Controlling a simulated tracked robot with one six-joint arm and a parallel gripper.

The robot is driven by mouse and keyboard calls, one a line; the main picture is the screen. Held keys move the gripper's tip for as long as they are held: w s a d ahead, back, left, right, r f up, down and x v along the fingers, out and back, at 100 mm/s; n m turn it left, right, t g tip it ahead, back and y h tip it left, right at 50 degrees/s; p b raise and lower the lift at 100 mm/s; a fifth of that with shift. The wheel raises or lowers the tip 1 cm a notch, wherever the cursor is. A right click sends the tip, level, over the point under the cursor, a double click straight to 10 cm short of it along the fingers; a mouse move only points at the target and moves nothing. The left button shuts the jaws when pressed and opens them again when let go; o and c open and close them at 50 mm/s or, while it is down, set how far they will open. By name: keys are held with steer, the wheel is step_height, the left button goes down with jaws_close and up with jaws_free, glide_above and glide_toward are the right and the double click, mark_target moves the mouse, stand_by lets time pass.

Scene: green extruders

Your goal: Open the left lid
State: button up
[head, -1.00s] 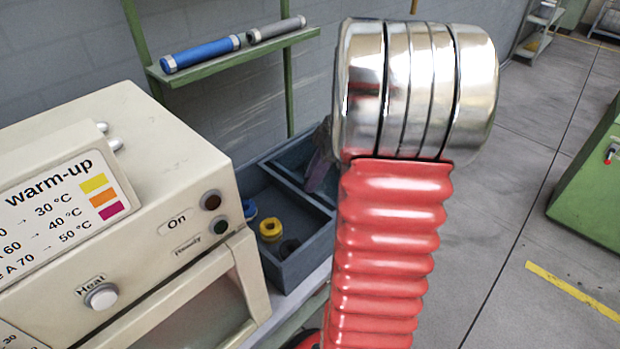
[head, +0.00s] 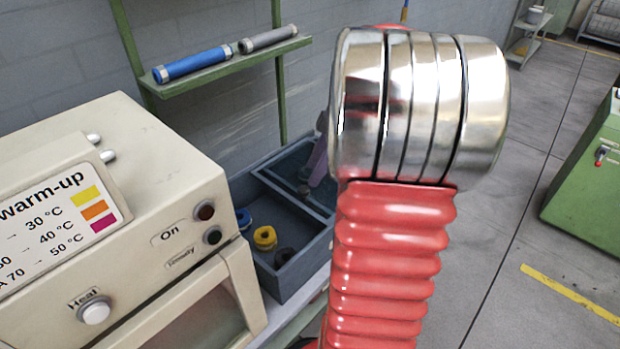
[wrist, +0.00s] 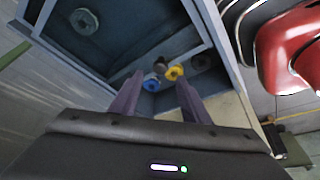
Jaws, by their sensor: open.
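I cannot make out any part that is clearly the left lid in either view. In the head view, a purple part of my gripper (head: 318,163) shows over the bin's far compartment, and my red and silver arm hides the rest. A blue ring (head: 243,219), a yellow ring (head: 265,238) and a dark ring (head: 284,256) lie in the near compartment.
A beige warm-up machine (head: 150,150) with knob and indicator lights stands at left, beside the bin. A green shelf (head: 230,65) on the wall holds a blue cylinder (head: 191,65) and a grey cylinder (head: 268,39). A green machine (head: 590,190) stands at right. Floor between is clear.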

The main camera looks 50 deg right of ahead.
steer(key=v, duration=0.7)
steer(key=shift+r, duration=0.25)
steer(key=shift+s, duration=0.15)
